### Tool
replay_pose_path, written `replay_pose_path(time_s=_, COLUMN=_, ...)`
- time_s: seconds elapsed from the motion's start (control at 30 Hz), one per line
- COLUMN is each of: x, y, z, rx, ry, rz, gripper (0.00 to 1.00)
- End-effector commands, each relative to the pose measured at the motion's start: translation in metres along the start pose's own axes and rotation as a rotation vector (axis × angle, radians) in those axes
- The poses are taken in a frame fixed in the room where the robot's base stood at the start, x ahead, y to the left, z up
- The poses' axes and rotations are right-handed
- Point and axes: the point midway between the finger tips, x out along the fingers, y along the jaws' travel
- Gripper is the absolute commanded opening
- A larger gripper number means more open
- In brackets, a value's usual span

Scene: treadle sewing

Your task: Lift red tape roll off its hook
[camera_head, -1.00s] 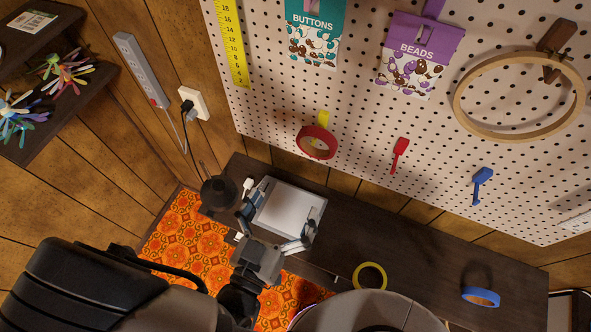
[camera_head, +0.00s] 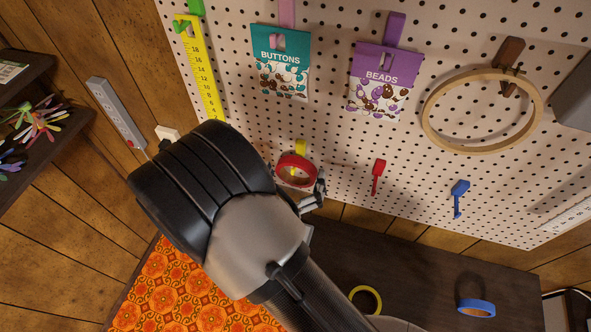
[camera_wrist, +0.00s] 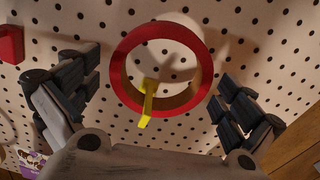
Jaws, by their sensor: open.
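The red tape roll (camera_head: 283,173) hangs on a yellow hook (camera_head: 300,147) at the lower left part of the pegboard. In the wrist view the red tape roll (camera_wrist: 122,62) is a ring facing the camera, with the yellow hook (camera_wrist: 148,100) passing through its opening. My gripper (camera_wrist: 152,100) is open, with one finger on each side of the roll and gaps between both fingers and the roll. In the head view my arm hides most of the gripper; one finger (camera_head: 314,194) shows just right of the roll.
A red hook (camera_head: 379,174) and a blue hook (camera_head: 460,196) on the pegboard are bare. A yellow tape roll (camera_head: 366,299) and a blue tape roll (camera_head: 477,308) lie on the dark table (camera_head: 420,270). Bags of buttons (camera_head: 282,62) and beads (camera_head: 382,82) hang above.

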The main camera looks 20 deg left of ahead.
Motion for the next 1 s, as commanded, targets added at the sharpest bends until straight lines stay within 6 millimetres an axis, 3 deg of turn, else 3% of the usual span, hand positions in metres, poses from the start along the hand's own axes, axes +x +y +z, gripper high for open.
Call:
replay_pose_path(time_s=0.4, x=0.0069, y=-0.0001, z=0.0001, rx=0.000, ry=0.000, rz=-0.001, gripper=0.99)
replay_pose_path(time_s=1.0, x=0.0067, y=0.0000, z=0.0000, rx=0.000, ry=0.000, rz=0.000, gripper=0.59)
